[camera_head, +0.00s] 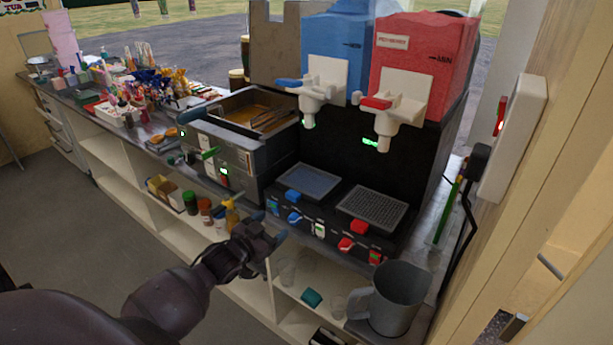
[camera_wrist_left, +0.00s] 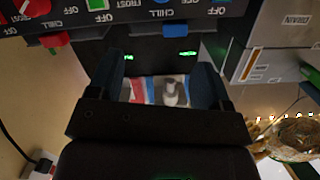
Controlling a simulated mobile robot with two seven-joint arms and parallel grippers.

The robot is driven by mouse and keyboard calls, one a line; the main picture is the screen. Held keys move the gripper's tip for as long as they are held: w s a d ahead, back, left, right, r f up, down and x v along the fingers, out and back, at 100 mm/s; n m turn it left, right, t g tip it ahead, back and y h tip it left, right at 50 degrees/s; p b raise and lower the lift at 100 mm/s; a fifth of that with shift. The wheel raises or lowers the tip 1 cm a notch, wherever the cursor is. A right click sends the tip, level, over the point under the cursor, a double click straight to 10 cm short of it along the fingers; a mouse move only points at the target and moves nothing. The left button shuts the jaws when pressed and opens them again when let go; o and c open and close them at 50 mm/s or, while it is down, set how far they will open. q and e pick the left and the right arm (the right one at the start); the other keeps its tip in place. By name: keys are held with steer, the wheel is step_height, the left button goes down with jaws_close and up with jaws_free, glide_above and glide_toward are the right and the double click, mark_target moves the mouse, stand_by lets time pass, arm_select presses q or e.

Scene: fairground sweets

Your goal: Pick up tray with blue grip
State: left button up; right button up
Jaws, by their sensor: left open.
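The tray with the blue grip (camera_head: 308,181) is a dark drip tray seated in the black drinks machine, below the blue tank. Its blue grip (camera_head: 292,196) sticks out at the front edge and also appears as a blue block in the left wrist view (camera_wrist_left: 175,31). My left gripper (camera_head: 266,236) is open and empty, in front of and below the machine's front panel. In the left wrist view, my left gripper (camera_wrist_left: 157,78) has its two fingers spread, with the blue block beyond the gap. My right gripper is not in view.
A second tray (camera_head: 372,208) with a red grip (camera_head: 359,227) sits to the right. A grey pitcher (camera_head: 392,300) stands front right. A fryer (camera_head: 240,140) adjoins the machine's left.

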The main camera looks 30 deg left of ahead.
mark_target(290, 196)
arm_select(q)
steer(key=shift+w+a+r+n+t+h, duration=0.15)
steer(key=shift+w+a+n+t, duration=0.2)
steer(key=shift+w, duration=1.55)
steer(key=shift+w+a+r+n+t+h, duration=0.15)
steer(key=shift+w+a+n, duration=0.3)
steer(key=shift+w, duration=1.5)
steer(key=shift+w+a+r+n+t, duration=0.15)
steer(key=shift+w+a+n+t, duration=0.2)
steer(key=shift+w, duration=1.55)
steer(key=c, duration=0.9)
steer(key=shift+c, duration=1)
steer(key=shift+r, duration=0.15)
